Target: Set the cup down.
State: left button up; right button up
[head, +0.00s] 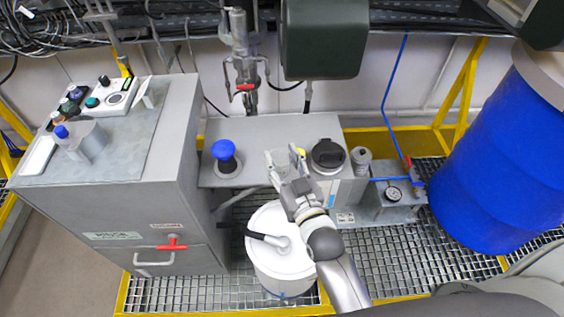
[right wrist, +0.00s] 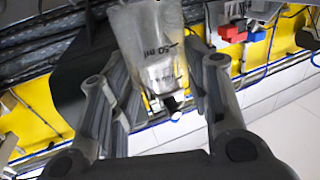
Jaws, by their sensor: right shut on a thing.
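A clear cup (right wrist: 150,40) with dark volume marks shows in the right wrist view, between the fingers of my right gripper (right wrist: 157,75). The gripper is shut on it. In the head view my right gripper (head: 284,165) is above the front of the grey bench (head: 265,130), near a white lidded drum (head: 270,265). The cup is hard to pick out from the gripper there. My left gripper is not in view.
A grey cabinet (head: 195,150) stands at the left, with a control box and small bottles on top. The bench carries a blue knob (head: 224,152) and a black cap (head: 328,155). A blue barrel (head: 505,150) stands at the right. A dark green housing (head: 323,40) hangs above.

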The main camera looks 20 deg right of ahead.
aim_at(282, 157)
jog(key=w+f+b, duration=0.1)
jog(key=w, duration=0.1)
jog(key=w+f+b, duration=0.1)
jog(key=w+f, duration=0.1)
jog(key=shift+d+b, duration=0.3)
jog(key=shift+d, duration=0.1)
jog(key=f+b, duration=0.1)
jog(key=w+f+b, duration=0.1)
jog(key=w+b, duration=0.1)
jog(key=shift+w+d+f+b, duration=0.2)
jog(key=shift+d+f+b, duration=0.05)
jog(key=shift+f+b, duration=0.15)
jog(key=shift+w+f+b, duration=0.25)
jog(key=shift+b, duration=0.1)
jog(key=shift+w+d+f+b, duration=0.1)
jog(key=shift+w+f+b, duration=0.2)
jog(key=shift+w+b, duration=0.1)
jog(key=f+b, duration=0.3)
jog(key=b, duration=0.1)
jog(key=shift+w+d+f, duration=0.1)
jog(key=shift+w+f, duration=0.1)
jog(key=shift+w, duration=0.1)
jog(key=shift+f, duration=0.25)
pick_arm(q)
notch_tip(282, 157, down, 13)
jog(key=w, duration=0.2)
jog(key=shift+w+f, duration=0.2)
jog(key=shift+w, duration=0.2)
pick_arm(e)
jog(key=shift+r, duration=0.15)
